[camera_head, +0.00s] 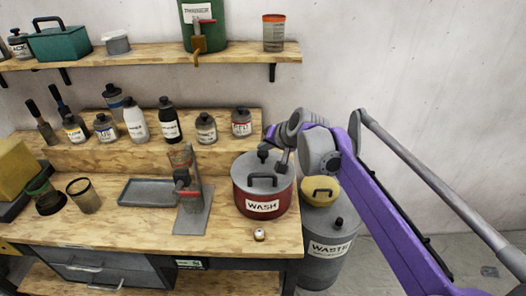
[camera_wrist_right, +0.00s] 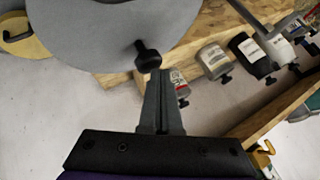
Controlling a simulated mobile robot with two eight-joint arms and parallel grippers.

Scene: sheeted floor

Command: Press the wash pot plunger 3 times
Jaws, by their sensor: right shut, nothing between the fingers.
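The wash pot (camera_head: 264,205) is a dark red pot with a grey lid, a black handle and a white WASH label, on the right end of the bench. Its plunger (camera_head: 263,154) is a small black knob at the back of the lid. My right gripper (camera_head: 281,163) is shut and empty, close beside the plunger. In the right wrist view the closed fingertips (camera_wrist_right: 157,74) point at the black plunger knob (camera_wrist_right: 148,55), over the grey lid (camera_wrist_right: 110,30). I cannot tell whether they touch. My left gripper is not in view.
Several bottles (camera_head: 170,125) stand on the raised shelf behind the pot. A small round item (camera_head: 259,235) lies in front. A grey waste can (camera_head: 325,240) stands at the right.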

